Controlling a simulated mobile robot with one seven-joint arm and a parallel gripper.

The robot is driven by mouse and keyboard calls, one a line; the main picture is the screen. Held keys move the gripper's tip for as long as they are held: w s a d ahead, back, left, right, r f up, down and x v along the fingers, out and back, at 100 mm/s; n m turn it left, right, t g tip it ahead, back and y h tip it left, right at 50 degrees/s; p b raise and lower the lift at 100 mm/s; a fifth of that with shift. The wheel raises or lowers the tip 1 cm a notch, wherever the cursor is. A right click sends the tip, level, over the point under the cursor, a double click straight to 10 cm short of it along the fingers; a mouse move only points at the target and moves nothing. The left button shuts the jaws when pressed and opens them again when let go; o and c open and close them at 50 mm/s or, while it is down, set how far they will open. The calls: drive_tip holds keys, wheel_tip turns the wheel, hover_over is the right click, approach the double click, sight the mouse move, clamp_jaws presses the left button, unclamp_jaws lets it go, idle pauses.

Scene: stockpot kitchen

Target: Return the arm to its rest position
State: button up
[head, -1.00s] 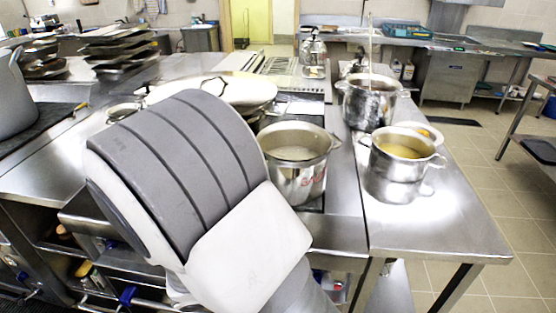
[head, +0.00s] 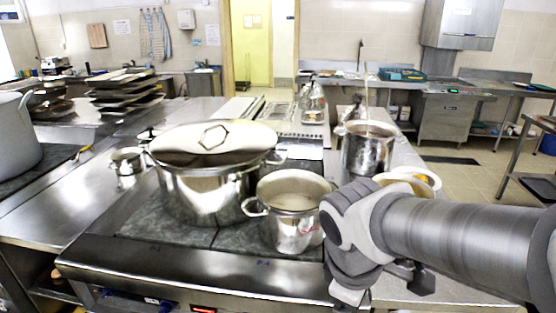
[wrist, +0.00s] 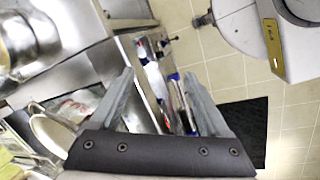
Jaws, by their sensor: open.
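My arm comes in from the right in the head view and bends down in front of the stove and right-hand counter. The fingers of my gripper cannot be made out there. In the wrist view my gripper (wrist: 158,74) is open, its two fingers wide apart with nothing held between them. Behind the fingers are the counter's front, shelf items and tiled floor. The arm hides part of the counter and most of the pot of yellow liquid (head: 405,184).
A large lidded stockpot (head: 205,185) and a smaller open pot (head: 291,212) stand on the stove, the smaller one close to my arm. A tall pot (head: 368,150) with a long utensil stands behind. A dark mat (wrist: 248,125) lies on the floor.

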drive_tip(key=s+d+r+m+t+y, duration=0.2)
drive_tip(key=r+m, duration=0.5)
drive_tip(key=m, duration=0.4)
drive_tip(key=shift+s+r+t+p, duration=0.4)
drive_tip(key=shift+s+t, duration=0.15)
drive_tip(key=shift+t, duration=0.25)
